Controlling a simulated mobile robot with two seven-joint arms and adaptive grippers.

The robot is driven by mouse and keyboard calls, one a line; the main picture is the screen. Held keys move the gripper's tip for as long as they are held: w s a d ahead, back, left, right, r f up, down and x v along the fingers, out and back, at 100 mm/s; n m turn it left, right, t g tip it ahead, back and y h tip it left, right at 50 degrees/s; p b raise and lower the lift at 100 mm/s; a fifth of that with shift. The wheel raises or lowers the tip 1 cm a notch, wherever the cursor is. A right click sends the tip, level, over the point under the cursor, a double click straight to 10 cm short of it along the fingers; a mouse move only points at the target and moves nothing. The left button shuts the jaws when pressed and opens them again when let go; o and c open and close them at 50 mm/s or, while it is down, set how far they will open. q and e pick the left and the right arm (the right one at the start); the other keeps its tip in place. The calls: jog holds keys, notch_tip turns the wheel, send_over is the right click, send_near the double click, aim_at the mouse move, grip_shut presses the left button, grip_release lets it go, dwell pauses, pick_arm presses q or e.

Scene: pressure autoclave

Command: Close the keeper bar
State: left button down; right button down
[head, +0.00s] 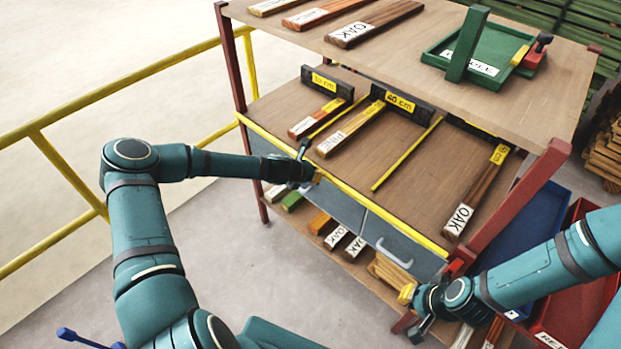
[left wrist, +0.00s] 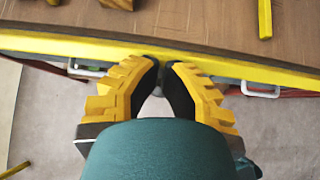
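The keeper bar appears to be the long yellow bar (head: 396,224) along the front edge of the middle shelf. It also crosses the left wrist view (left wrist: 265,72). My left gripper (head: 312,172) is at the front of this bar, about a third of the way from its left end. In the left wrist view, its fingertips (left wrist: 161,64) are close together at the bar's near side, with a narrow gap between them; contact is unclear. My right gripper (head: 411,312) is low in front of the shelf's right end, its fingers apart, with no object clearly held.
The middle shelf (head: 400,165) carries labelled wooden strips and dark blocks. Grey drawers (head: 395,238) with handles lie below the bar. The top shelf (head: 440,22) overhangs behind, with a green tray (head: 494,45). A red post (head: 510,205) and bins stand right. A yellow railing (head: 100,95) runs left.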

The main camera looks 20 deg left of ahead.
pick_arm(q)
jog(key=shift+w+d+r, duration=0.3)
jog(key=shift+w+r, duration=0.2)
jog(key=shift+w, duration=0.2)
jog(key=shift+w+d+r, duration=0.2)
jog(key=shift+w+r, duration=0.05)
jog(key=shift+w, duration=0.3)
jog(key=shift+w+d, duration=0.1)
jog(key=shift+w, duration=0.05)
